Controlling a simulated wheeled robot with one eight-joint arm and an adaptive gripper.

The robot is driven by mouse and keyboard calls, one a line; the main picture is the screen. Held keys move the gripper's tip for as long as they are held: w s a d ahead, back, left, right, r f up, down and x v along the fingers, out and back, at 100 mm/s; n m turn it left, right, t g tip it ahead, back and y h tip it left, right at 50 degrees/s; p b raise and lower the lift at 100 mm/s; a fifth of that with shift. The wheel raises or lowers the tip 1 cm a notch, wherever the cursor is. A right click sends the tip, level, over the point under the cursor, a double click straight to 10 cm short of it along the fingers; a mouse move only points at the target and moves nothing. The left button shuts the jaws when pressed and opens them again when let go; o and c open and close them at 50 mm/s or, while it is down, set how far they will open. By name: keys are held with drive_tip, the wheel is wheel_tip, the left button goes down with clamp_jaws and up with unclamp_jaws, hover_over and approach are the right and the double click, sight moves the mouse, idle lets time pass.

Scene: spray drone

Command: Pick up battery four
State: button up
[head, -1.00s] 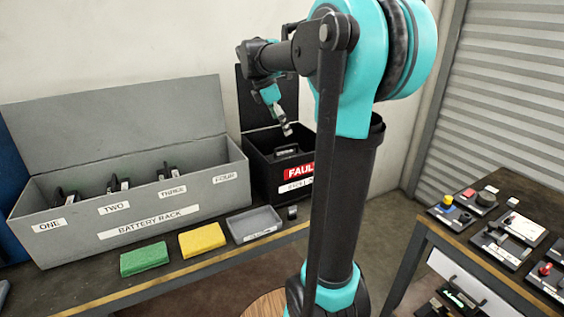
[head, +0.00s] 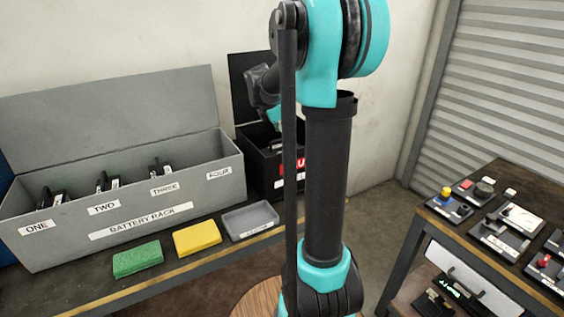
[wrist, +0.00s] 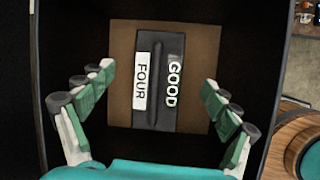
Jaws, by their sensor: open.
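Battery four (wrist: 158,85) is a dark block with a central ridge and white labels reading FOUR and GOOD. In the wrist view it lies on a brown pad (wrist: 205,50) at the bottom of a black box. My gripper (wrist: 158,80) is open, its green-padded fingers to either side of the battery and apart from it. In the head view the black box (head: 257,165) stands right of the battery rack (head: 200,195), its lid up. My gripper is at the box's opening there, its fingers mostly hidden by my arm; the battery is hidden.
The rack holds dark batteries behind labels ONE, TWO and THREE; none shows behind FOUR. The dark box walls (wrist: 70,30) surround my fingers. Another bench (head: 480,190) stands right.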

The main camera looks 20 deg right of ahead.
sight(286, 148)
drive_tip(key=f, duration=0.4)
drive_tip(key=shift+w+d+f, duration=0.3)
drive_tip(key=shift+d+f, duration=0.2)
drive_tip(key=shift+f, duration=0.25)
drive_tip(key=c, duration=2)
drive_tip(key=shift+o, duration=0.2)
drive_tip(key=shift+r, duration=0.1)
